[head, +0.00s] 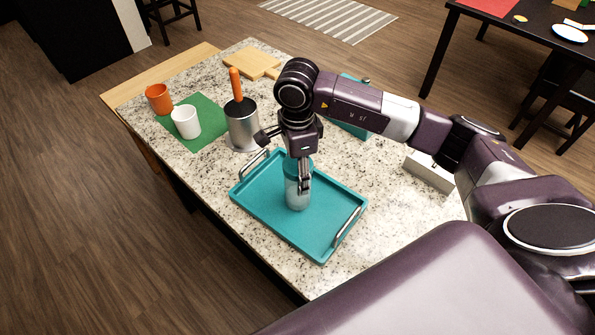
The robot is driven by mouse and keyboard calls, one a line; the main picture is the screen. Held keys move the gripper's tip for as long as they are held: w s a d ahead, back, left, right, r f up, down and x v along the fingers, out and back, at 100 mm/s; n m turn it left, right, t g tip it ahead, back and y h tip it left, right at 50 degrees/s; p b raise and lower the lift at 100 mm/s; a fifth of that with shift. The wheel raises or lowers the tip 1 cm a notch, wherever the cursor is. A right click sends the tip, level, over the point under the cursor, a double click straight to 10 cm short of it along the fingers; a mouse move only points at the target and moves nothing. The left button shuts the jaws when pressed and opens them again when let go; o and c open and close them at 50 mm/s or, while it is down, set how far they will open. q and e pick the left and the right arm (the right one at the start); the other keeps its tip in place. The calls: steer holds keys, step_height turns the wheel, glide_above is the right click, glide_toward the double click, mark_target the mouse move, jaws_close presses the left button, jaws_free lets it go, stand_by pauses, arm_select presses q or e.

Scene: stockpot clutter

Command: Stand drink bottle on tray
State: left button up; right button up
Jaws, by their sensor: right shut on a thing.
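The drink bottle (294,194) is a clear, pale cylinder with a teal top. It is upright over the middle of the teal tray (262,221); I cannot tell for sure whether its base touches the tray. The tray lies flat on the counter and has metal handles at two ends. My right gripper (304,180) points down and is shut on the bottle near its upper part, hiding some of it. My left gripper is not in view.
A metal stockpot (241,130) with an orange-handled utensil stands just behind the tray. A wooden board (250,63) lies at the back. A pale box (429,173) is at right.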

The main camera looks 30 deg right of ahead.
steer(key=o, duration=1.2)
steer(key=shift+f, duration=0.15)
steer(key=o, duration=0.5)
steer(key=shift+r, duration=0.2)
step_height(320, 180, up, 10)
steer(key=shift+r+b, duration=0.2)
steer(key=shift+b, duration=0.95)
steer(key=shift+r, duration=0.8)
